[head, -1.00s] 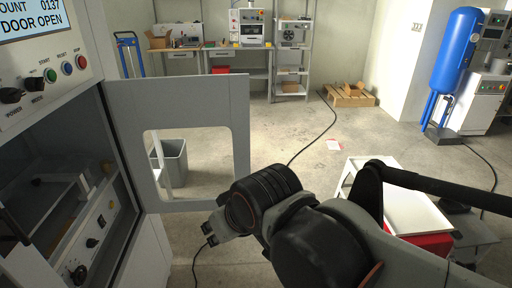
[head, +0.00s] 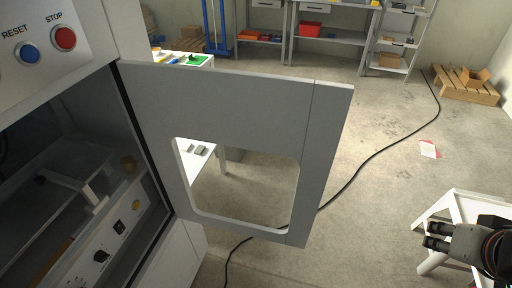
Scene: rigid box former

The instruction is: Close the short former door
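The short former door (head: 235,110) is a grey panel with a rounded rectangular window cut-out. It is hinged at the machine's front on the left and stands wide open, swung out into the room. The former's opening (head: 70,180) is uncovered and shows a dim interior. My gripper (head: 430,236) is at the far right of the head view, beyond the door's free edge and well apart from it. Its two fingertips point left with a small gap between them, and nothing shows between them. Most of my arm is out of frame.
Blue and red buttons (head: 65,38) sit on the panel above the opening. A white stand (head: 455,205) is near my gripper at the right. A black cable (head: 385,150) crosses the floor. Shelves and a wooden pallet (head: 465,85) stand at the back.

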